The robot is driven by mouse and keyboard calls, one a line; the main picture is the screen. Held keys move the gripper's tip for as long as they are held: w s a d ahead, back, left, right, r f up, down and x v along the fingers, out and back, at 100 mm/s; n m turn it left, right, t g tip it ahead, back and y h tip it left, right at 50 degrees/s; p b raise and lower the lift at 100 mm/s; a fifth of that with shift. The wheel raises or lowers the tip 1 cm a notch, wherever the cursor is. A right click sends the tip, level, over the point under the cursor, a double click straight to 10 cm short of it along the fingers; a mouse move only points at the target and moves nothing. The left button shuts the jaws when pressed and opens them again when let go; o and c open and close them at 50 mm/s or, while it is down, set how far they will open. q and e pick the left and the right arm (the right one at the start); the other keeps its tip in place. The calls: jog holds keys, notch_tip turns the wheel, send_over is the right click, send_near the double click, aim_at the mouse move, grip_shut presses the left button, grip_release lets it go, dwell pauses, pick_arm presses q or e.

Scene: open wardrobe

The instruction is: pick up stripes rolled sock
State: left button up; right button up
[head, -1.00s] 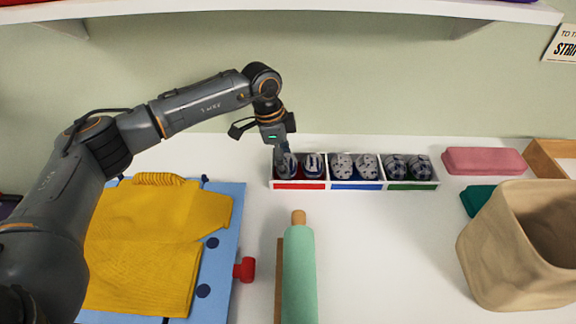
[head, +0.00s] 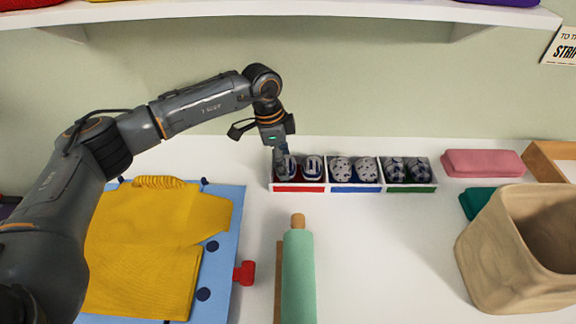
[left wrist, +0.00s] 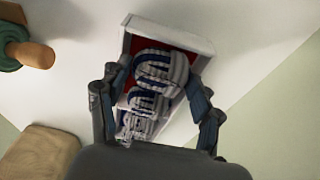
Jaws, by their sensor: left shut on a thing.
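Two rolled socks with white and dark blue stripes sit in the red compartment of a divided white box (head: 299,189). My left gripper (head: 281,160) reaches down into that compartment from above. It is shut on the left striped sock (head: 287,170), which is still inside the compartment. In the left wrist view this sock (left wrist: 160,70) lies between the fingers of the left gripper (left wrist: 160,84). The other striped sock (head: 313,168) sits just to its right, and in the wrist view it is partly hidden by the gripper body. My right gripper is not in view.
The blue and green compartments hold patterned socks (head: 366,169). A mint green roller (head: 299,275) lies in front. A yellow garment (head: 150,250) lies on a blue board at left. A beige bin (head: 500,260) stands at right. A shelf (head: 300,12) runs overhead.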

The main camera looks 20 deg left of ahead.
pick_arm(q)
jog(key=shift+r+p, duration=1.9)
jog(key=shift+r, duration=1.2)
